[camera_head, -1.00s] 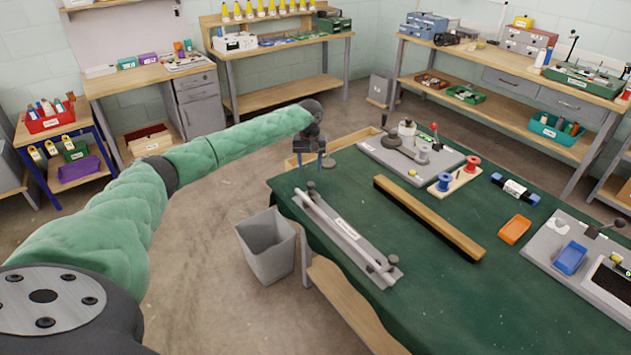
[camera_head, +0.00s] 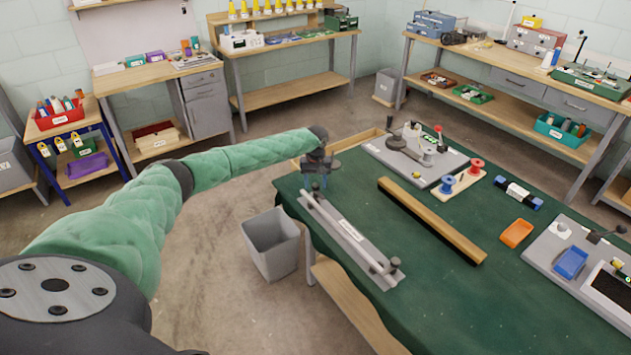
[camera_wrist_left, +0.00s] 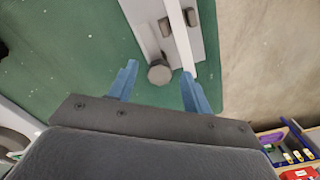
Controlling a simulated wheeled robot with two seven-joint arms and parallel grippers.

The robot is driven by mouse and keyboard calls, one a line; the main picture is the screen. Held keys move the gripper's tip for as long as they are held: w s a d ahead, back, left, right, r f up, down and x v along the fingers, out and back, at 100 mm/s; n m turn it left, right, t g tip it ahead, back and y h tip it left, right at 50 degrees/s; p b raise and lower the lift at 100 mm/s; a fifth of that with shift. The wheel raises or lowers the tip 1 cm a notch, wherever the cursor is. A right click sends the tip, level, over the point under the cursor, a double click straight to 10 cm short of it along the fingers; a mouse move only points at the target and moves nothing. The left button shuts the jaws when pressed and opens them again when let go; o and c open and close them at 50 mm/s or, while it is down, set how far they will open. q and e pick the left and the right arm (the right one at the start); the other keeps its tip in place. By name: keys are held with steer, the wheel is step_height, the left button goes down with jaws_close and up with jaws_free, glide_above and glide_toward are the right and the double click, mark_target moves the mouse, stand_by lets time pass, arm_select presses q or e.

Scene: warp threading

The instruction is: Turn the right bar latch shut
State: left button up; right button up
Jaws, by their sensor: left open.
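A grey bar fixture (camera_head: 352,240) lies along the left edge of the green-covered table, with a long light bar on its plate. A dark latch knob (camera_head: 394,263) stands at its near end. My left gripper (camera_head: 322,184) is over the fixture's far end, pointing down and open. In the left wrist view, a round grey knob (camera_wrist_left: 160,73) sits between the open blue fingertips (camera_wrist_left: 160,69), with no clear contact. Dark latch blocks (camera_wrist_left: 190,17) show farther along the plate. The far-end knob is mostly hidden by the gripper in the head view. My right gripper is out of view.
A wooden bar (camera_head: 430,220) lies to the right of the fixture on the green cloth (camera_head: 390,305). A grey plate with a lever (camera_head: 415,152) stands at the back. A grey bin (camera_head: 271,245) is on the floor left of the table. Cloth between fixture and wooden bar is clear.

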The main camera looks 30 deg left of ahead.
arm_select(q)
steer(key=c, duration=1)
steer(key=shift+o, duration=0.2)
